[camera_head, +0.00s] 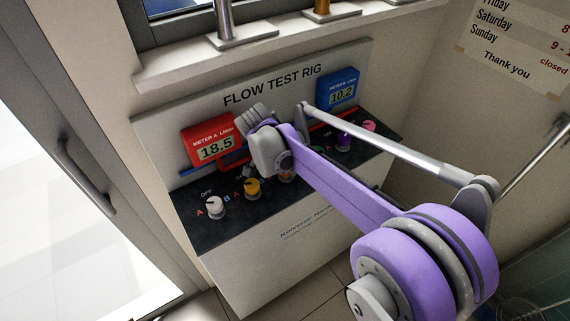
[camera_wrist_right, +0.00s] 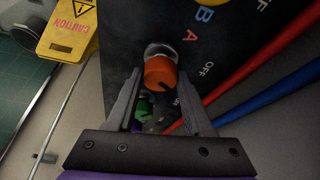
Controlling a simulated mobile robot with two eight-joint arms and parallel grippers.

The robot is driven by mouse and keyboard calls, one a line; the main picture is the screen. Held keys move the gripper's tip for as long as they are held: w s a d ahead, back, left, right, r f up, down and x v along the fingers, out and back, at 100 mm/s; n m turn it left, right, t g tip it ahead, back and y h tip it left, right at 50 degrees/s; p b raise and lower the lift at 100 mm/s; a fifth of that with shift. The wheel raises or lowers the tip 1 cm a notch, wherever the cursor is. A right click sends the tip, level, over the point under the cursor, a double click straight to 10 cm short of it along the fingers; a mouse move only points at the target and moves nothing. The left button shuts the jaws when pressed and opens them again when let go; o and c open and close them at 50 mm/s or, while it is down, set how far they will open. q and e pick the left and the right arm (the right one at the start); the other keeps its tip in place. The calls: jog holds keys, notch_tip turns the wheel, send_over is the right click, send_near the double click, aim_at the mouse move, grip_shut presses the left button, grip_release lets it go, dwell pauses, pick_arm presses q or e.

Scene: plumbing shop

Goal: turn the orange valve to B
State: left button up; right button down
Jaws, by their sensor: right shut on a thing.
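The orange valve (camera_wrist_right: 160,73) is a round knob with a dark pointer line on its face, on the rig's black panel. In the right wrist view it sits between the fingers of my right gripper (camera_wrist_right: 161,78), which is shut on it. I cannot tell for certain which letter the pointer faces. In the head view my right wrist covers most of this knob. Red meter A (camera_head: 214,146) reads 18.5 and blue meter B (camera_head: 342,92) reads 10.2. My left gripper is not in view.
A white knob (camera_head: 215,206) and a yellow knob (camera_head: 252,187) stand to the left on the panel. A purple knob (camera_head: 343,142) and a pink knob (camera_head: 369,127) stand to the right. A yellow caution sign (camera_wrist_right: 68,30) shows at the wrist view's upper left.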

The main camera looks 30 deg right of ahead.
jog(key=m+g, duration=0.2)
jog(key=m, duration=0.3)
jog(key=shift+w+m+p, duration=0.15)
jog(key=shift+m+p, duration=0.15)
dwell(0.4)
jog(key=shift+c, duration=1.4)
grip_release()
jog(key=v, duration=1)
jog(key=shift+a+r+p, duration=0.2)
jog(key=shift+r+p, duration=0.15)
jog(key=shift+w, duration=0.1)
